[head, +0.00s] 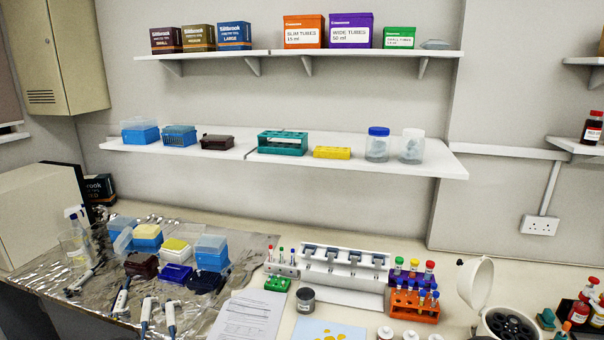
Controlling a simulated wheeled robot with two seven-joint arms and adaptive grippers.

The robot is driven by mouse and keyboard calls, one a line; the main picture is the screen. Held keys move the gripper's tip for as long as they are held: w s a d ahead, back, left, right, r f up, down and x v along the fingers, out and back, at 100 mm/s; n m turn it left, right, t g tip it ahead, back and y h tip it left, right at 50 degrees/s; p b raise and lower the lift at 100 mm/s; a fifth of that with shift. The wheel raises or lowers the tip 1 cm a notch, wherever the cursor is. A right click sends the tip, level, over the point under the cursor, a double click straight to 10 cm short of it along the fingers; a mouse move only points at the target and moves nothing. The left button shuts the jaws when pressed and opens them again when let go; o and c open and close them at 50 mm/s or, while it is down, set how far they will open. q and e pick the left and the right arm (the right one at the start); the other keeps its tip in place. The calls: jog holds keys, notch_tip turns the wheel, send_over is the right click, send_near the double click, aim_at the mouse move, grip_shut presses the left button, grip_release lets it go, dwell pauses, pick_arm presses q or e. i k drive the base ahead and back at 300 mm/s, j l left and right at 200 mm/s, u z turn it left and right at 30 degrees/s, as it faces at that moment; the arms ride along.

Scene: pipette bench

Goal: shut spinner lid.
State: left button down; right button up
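The spinner (487,328) is a small white centrifuge at the bottom right of the head view, partly cut off by the lower edge. Its round white lid (478,282) stands raised and tilted up behind and to the left of the bowl, so it is open. The dark rotor (510,325) with its holes is exposed. A small dark piece shows at the top left of the lid. Neither of my grippers is in view.
An orange tube rack (413,308) stands left of the spinner, with small bottles (385,333) in front of it. Red-labelled bottles (579,308) and a green-capped item (546,318) crowd its right side. A white pipette stand (345,270) is farther left.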

aim_at(470, 278)
jog(key=z, duration=0.35)
jog(key=j+z, duration=0.2)
jog(key=z, duration=0.2)
jog(key=i+j+z, duration=0.1)
jog(key=j+z, duration=0.15)
jog(key=z, duration=0.15)
jog(key=j+z, duration=0.2)
jog(key=z, duration=0.2)
jog(key=j+z, duration=0.2)
jog(key=z, duration=0.25)
jog(key=k+j, duration=0.1)
jog(key=j, duration=0.3)
jog(key=k+j, duration=0.1)
jog(key=j, duration=0.3)
jog(key=k+j, duration=0.1)
jog(key=j, duration=0.3)
